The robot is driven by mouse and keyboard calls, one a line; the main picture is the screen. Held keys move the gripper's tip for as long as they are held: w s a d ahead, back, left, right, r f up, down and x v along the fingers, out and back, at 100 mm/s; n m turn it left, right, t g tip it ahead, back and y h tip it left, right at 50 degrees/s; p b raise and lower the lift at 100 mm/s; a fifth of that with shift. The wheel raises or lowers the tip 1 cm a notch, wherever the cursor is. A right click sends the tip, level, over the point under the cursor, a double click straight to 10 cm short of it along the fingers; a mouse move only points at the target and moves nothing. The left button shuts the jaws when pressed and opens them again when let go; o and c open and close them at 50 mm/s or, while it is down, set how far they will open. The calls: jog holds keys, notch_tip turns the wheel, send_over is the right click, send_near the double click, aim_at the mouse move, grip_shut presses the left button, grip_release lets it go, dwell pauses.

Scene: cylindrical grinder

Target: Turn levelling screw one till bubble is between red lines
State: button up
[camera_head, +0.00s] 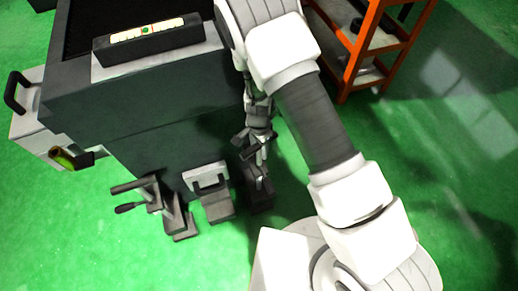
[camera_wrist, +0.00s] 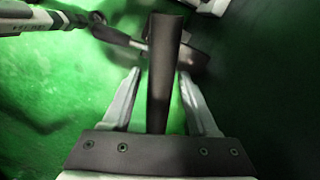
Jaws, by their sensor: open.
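A spirit level (camera_head: 148,40) lies on top of the dark machine. Its green bubble (camera_head: 145,30) is near the middle of the pale vial, with small red marks close by; whether it sits between them is too small to tell. In the wrist view my gripper (camera_wrist: 160,73) is open, with one finger on each side of a dark upright bar (camera_wrist: 163,50), which looks like a levelling screw's handle. No clear contact shows. In the head view my gripper (camera_head: 258,133) is low beside the machine's right corner, partly hidden by my arm.
The dark machine body (camera_head: 165,110) fills the upper left. A levelling foot with handles (camera_head: 165,205) and a grey bracket (camera_head: 210,180) stand along its base. An orange shelf (camera_head: 350,65) stands at upper right. Green floor is clear at lower left and right.

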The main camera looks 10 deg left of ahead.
notch_tip(320, 180, up, 15)
jog(key=p, duration=0.3)
jog(key=shift+f+p, duration=0.2)
jog(key=shift+p, duration=0.2)
